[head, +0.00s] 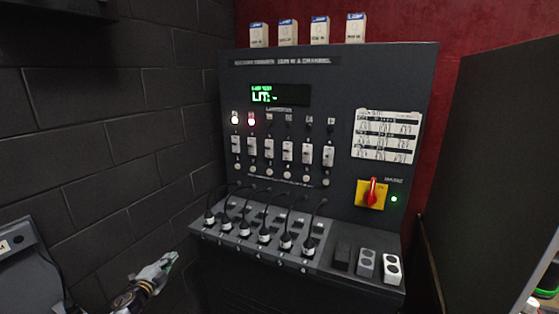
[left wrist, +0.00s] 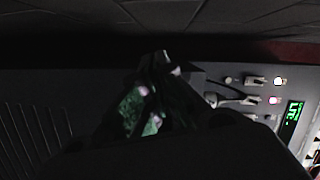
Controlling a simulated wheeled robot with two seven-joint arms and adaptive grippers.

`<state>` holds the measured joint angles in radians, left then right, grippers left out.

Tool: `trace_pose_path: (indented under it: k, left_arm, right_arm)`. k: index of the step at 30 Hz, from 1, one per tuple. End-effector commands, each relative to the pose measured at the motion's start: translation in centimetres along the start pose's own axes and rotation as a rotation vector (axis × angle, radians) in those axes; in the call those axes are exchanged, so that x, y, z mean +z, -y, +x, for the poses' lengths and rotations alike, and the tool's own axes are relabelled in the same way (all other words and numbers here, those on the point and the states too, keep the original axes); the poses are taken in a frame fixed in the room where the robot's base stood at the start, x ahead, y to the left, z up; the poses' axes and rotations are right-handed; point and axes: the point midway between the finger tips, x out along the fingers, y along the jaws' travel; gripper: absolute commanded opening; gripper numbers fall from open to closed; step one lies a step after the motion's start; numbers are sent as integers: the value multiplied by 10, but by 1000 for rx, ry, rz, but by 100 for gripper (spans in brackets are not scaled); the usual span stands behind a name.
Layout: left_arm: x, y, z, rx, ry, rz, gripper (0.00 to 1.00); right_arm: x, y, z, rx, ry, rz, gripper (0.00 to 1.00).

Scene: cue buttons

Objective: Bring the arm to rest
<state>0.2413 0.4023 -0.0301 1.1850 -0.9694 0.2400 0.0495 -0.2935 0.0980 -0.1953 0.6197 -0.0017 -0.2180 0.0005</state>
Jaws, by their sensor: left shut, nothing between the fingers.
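My left gripper (head: 168,264) is low at the left front of the dark control console (head: 300,80) in the head view. Its fingers are shut and empty, apart from the console. The gripper also shows in the left wrist view (left wrist: 160,62), dark and close to the camera. The console has a lit green display (head: 279,95). Two lamps at the left of the lamp row glow, one white (head: 235,119) and one pinkish (head: 251,121). Below them is a row of white switches (head: 287,151). My right gripper does not show.
Several plugs on cables (head: 244,228) stand on the console's sloped ledge. A red rotary switch on a yellow plate (head: 371,194) sits at the right, beside a green light (head: 394,199). A black brick wall (head: 110,130) is at the left. A dark panel (head: 500,180) stands at the right.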

Motion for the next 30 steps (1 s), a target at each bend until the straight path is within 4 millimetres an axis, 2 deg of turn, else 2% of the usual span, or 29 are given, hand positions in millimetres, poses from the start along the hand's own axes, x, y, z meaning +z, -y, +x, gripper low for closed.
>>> trace_pose_path:
  k: [1,3,8,14,23,30]
  left_arm:
    - [4,-26,-7,28,21,-40,0]
    - [10,-57,-16,60,51,-89,0]
    - [21,-125,-41,134,123,-200,0]
    - [32,-208,-81,227,222,-324,0]
    - [38,-324,-157,368,381,-492,0]
    - [35,-408,-230,480,516,-609,0]
  right_arm:
    - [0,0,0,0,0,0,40]
    - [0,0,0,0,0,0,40]
    - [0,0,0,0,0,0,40]
    - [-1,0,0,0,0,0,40]
    - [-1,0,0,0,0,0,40]
    - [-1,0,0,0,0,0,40]
